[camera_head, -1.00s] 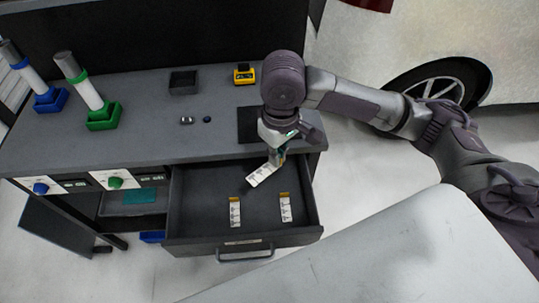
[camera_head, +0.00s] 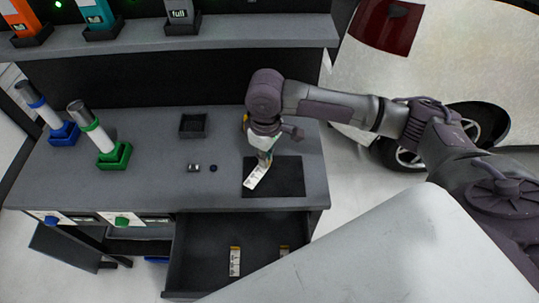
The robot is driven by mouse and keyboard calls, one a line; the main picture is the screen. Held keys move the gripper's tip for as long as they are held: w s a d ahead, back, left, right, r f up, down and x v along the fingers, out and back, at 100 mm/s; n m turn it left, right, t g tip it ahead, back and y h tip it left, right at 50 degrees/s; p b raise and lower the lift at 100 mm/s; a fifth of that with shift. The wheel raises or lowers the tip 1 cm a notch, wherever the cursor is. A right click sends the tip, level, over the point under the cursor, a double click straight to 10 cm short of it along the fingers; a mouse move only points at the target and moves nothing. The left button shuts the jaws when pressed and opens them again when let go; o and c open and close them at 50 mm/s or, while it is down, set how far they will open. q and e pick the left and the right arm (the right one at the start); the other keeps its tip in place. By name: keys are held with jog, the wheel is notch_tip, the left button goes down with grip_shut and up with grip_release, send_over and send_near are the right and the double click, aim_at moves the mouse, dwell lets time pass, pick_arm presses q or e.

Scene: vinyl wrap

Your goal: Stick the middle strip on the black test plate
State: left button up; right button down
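My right gripper (camera_head: 266,158) is shut on a white strip (camera_head: 257,175), which hangs tilted from its fingertips. The strip shows over the black test plate (camera_head: 289,180), a dark square at the right end of the workbench top. I cannot tell whether the strip touches the plate. My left gripper is not in view.
A small black open box (camera_head: 193,125) and small metal pieces (camera_head: 194,168) are on the workbench (camera_head: 150,185). Cylinders in green (camera_head: 115,156) and blue (camera_head: 64,134) holders stand at the left. A shelf (camera_head: 225,38) runs above the back. The open drawer juts out in front.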

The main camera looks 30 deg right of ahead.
aim_at(273, 165)
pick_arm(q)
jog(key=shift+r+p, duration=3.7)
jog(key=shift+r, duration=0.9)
pick_arm(e)
jog(key=shift+w+d+f+n, duration=0.65)
jog(key=shift+w+d+n, duration=1.8)
jog(key=shift+n, duration=0.75)
notch_tip(273, 165, down, 7)
jog(key=b, duration=0.7)
jog(key=shift+b, duration=0.4)
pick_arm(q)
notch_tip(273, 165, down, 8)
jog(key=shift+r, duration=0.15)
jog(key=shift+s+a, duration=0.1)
pick_arm(e)
jog(key=shift+s+f, duration=0.1)
jog(key=shift+f, duration=0.7)
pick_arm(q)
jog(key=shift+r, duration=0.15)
pick_arm(e)
jog(key=shift+f, duration=0.1)
jog(key=c, duration=1.2)
grip_release()
jog(key=shift+c, duration=0.2)
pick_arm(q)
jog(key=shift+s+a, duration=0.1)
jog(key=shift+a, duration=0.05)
